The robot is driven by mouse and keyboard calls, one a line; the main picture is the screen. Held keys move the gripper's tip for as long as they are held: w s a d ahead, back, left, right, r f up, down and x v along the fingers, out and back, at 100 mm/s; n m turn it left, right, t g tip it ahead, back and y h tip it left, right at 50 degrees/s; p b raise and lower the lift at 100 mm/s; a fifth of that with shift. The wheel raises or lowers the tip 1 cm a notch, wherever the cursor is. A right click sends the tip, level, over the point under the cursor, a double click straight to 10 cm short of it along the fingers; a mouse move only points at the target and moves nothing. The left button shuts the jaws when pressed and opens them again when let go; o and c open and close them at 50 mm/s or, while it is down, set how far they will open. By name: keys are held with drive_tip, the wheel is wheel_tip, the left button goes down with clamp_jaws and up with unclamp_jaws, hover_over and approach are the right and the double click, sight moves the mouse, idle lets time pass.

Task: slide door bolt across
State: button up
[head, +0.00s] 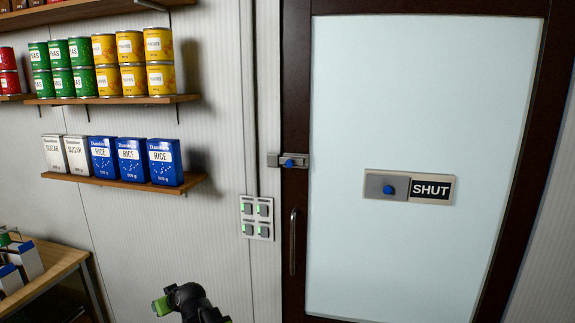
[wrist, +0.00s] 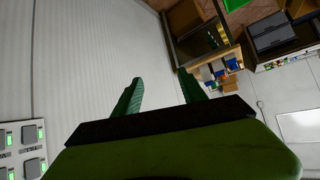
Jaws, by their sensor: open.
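The door bolt (head: 287,160) is a grey metal slide with a blue knob, at the left edge of the dark-framed glass door (head: 420,110) in the head view. It spans the door's frame and the wall strip beside it. My gripper (head: 162,305) shows at the bottom of the head view, well below and left of the bolt, touching nothing visible. In the wrist view my gripper (wrist: 160,92) has two green fingers spread apart with nothing between them. The bolt is not in the wrist view.
A switch panel (head: 257,218) sits on the wall below the bolt and also shows in the wrist view (wrist: 22,150). The door has a vertical handle (head: 293,242) and a SHUT sign (head: 410,188) with a blue knob. Shelves (head: 125,182) of groceries and a wooden table (head: 45,275) stand left.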

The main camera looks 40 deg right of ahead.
drive_tip(key=w+d+r+m+t+h, duration=0.2)
drive_tip(key=w+d+r+t+h, duration=0.15)
drive_tip(key=d+r, duration=0.6)
drive_tip(key=m+g+h+p, duration=0.25)
drive_tip(key=m+h, duration=0.75)
drive_tip(key=h, duration=0.7)
approach(288, 164)
drive_tip(key=shift+y, duration=0.45)
drive_tip(key=p+x, duration=0.3)
drive_tip(key=x, duration=0.1)
drive_tip(key=p+x, duration=0.3)
drive_tip(key=x, duration=0.1)
drive_tip(key=shift+s+d+r+p, duration=0.1)
drive_tip(key=shift+d+r+p, duration=0.15)
drive_tip(key=shift+r+p, duration=0.1)
drive_tip(key=shift+c, duration=0.4)
clamp_jaws()
